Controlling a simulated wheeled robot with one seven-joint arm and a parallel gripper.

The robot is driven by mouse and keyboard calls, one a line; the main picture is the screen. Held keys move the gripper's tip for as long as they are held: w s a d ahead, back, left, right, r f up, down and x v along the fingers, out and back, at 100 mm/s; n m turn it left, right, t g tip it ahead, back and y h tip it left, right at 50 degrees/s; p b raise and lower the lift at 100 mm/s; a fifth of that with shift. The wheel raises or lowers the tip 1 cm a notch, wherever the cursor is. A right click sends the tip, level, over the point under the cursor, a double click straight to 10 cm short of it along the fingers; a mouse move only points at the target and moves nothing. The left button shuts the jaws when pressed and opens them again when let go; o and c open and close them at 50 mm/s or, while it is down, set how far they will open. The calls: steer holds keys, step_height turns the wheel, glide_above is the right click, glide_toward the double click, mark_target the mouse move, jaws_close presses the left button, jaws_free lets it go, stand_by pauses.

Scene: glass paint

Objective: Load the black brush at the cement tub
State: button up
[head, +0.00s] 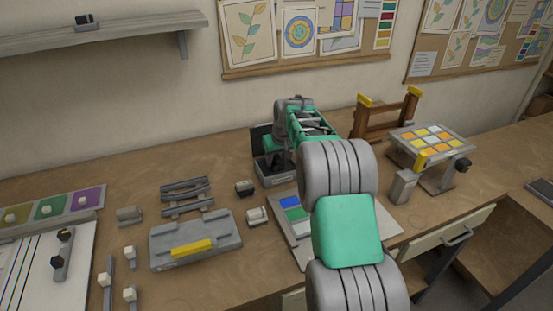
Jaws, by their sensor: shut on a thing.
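The cement tub (279,180) is a grey, open-topped box on the workbench, just left of my arm. A dark upright panel (257,138) stands at its back. My gripper (272,147), green and grey, reaches down over the tub and is shut. Its fingertips are small and partly covered by my wrist. The black brush in its grip is hard to make out, and I cannot tell whether its bristles touch the cement.
A grey block with a yellow bar (192,248) and small racks lie left of the tub. A wooden frame (385,118) and a tilted panel of coloured tiles (432,140) stand to the right. A board with coloured patches (292,216) lies partly under my arm.

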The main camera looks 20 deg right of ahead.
mark_target(276, 155)
step_height(276, 155, up, 7)
steer(key=p, duration=0.3)
steer(key=shift+f+p, duration=0.15)
steer(key=shift+p, duration=0.2)
stand_by(0.4)
